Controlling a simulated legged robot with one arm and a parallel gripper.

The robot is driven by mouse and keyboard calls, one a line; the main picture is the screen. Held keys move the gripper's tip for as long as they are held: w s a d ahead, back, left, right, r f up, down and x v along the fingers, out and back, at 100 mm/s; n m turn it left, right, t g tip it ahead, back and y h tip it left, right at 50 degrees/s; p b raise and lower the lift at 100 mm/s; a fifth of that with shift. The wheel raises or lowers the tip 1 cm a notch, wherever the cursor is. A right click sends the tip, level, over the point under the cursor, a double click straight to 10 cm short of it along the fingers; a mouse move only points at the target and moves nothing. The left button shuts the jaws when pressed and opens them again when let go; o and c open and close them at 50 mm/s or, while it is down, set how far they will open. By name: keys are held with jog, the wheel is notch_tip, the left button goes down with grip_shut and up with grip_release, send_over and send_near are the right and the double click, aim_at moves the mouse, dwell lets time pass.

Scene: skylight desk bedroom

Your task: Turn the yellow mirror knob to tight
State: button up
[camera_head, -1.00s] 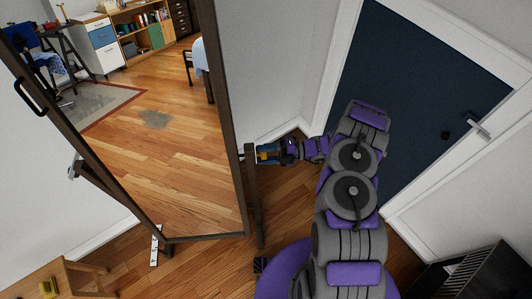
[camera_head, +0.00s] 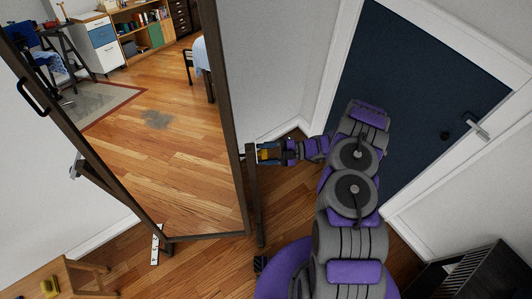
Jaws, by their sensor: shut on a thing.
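The standing mirror (camera_head: 240,150) has a dark frame and leans in the left half of the head view. The yellow knob (camera_head: 263,154) is on the right side of its frame, near the top of the dark upright post (camera_head: 254,200). My gripper (camera_head: 267,153) reaches it from the right and is shut on the knob. The fingers cover much of the knob, so its turn angle and any markings cannot be made out.
A dark blue door (camera_head: 420,90) with a silver handle (camera_head: 475,126) is at the right. A black slatted unit (camera_head: 480,272) stands at the lower right. A wooden table (camera_head: 65,275) is at the lower left. The mirror's wheeled foot (camera_head: 261,264) is on the floor.

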jog(key=shift+f, duration=0.1)
jog(key=o, duration=1)
jog(key=shift+w+a+f, duration=0.1)
jog(key=shift+w, duration=0.05)
jog(key=shift+c, duration=0.2)
jog(key=w+d, duration=0.1)
jog(key=d, duration=1.6)
jog(key=shift+w+d, duration=0.15)
jog(key=shift+w, duration=0.05)
